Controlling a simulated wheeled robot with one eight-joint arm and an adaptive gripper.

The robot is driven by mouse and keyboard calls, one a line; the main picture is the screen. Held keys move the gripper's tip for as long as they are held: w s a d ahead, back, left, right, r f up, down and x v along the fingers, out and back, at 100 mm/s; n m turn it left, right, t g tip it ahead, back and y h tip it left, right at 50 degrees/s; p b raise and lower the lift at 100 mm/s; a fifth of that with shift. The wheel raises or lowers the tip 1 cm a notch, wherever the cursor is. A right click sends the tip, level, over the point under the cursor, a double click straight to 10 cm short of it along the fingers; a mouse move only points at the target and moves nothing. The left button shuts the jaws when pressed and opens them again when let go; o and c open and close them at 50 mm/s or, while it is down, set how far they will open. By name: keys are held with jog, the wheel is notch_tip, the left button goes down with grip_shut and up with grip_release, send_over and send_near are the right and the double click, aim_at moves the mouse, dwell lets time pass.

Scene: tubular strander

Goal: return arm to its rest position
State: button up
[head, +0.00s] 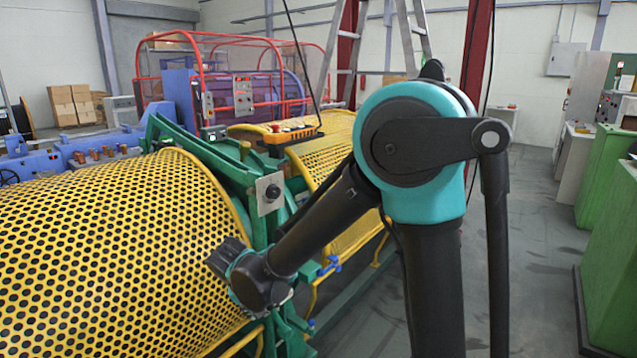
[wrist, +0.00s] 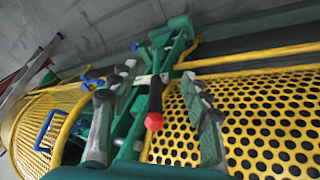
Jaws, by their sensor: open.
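My arm rises in the right half of the head view and bends down to the left. My gripper (head: 226,256) is at its lower end, in front of the yellow perforated guard (head: 110,250) and the green frame. In the wrist view my gripper (wrist: 157,92) is open, with its two grey fingers spread wide and nothing held between them. A red knob on a dark stem (wrist: 153,121) shows between the fingers, with the green frame (wrist: 130,125) behind. Whether a finger touches the guard cannot be told.
A grey plate with a black knob (head: 268,192) is on the green frame. A ladder (head: 345,60) stands behind. Green cabinets (head: 610,220) line the right, with clear grey floor (head: 525,240) between.

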jog(key=w+d, duration=0.2)
jog(key=d, duration=0.8)
jog(key=s+d+f+m, duration=0.1)
jog(key=s+d, duration=0.4)
jog(key=d, duration=0.7)
jog(key=s+d+m+y, duration=0.1)
jog(key=s+d, duration=0.4)
jog(key=d, duration=0.7)
jog(key=shift+f+m+y, duration=0.3)
jog(key=shift+f+m, duration=0.05)
jog(key=shift+m, duration=0.35)
